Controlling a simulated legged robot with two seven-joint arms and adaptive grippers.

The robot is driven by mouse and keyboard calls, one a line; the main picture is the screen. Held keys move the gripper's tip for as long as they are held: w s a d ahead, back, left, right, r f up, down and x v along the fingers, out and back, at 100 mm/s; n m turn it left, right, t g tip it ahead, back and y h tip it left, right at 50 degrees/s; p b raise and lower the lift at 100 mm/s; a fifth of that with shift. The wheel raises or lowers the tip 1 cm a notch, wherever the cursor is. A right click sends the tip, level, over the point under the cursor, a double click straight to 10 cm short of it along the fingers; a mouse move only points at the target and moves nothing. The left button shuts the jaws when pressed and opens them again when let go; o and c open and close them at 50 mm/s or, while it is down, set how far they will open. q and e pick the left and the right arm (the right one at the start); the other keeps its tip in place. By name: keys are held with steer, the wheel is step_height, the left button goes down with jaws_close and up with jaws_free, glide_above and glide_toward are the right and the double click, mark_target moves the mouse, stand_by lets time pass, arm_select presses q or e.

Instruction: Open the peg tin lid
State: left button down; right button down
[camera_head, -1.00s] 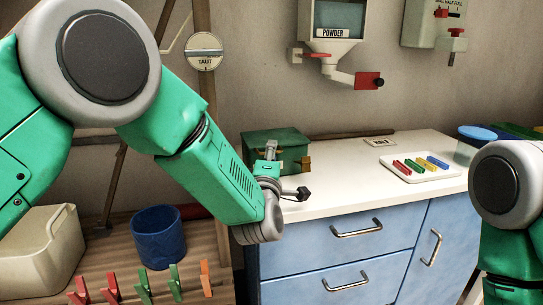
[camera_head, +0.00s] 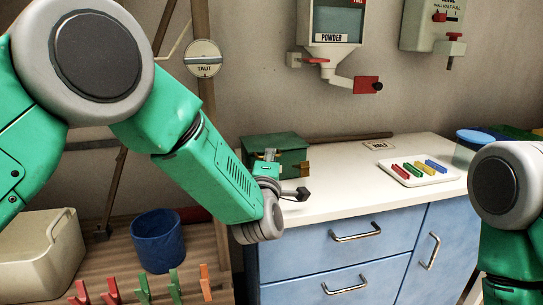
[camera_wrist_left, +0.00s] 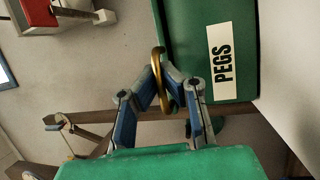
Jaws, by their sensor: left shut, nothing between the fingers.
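The green peg tin (camera_head: 287,152) stands on the left end of the white counter, and its lid looks closed. A brass-coloured fitting shows at its right side. In the left wrist view the tin (camera_wrist_left: 188,38) carries a white label reading PEGS, and a gold ring (camera_wrist_left: 156,62) sticks out at its edge. My left gripper (camera_head: 270,154) is at the front of the tin. In the wrist view its fingertips (camera_wrist_left: 167,72) are together and empty, close beside the ring; whether they touch it is unclear. My right gripper is out of view.
A white tray (camera_head: 442,178) of coloured pegs lies on the white counter (camera_head: 345,187). A blue-lidded tub (camera_head: 474,138) stands behind my right arm. A blue bucket (camera_head: 157,240) and a beige bin (camera_head: 30,252) are at lower left. The counter's middle is clear.

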arm_select(q)
step_height(320, 180, up, 8)
steer(key=w+a+n+g+p, duration=0.1)
steer(key=g+p, duration=0.3)
steer(key=p, duration=0.8)
steer(key=shift+w+r+n+g, duration=0.15)
steer(key=shift+w+n+g, duration=0.3)
steer(key=shift+w, duration=0.35)
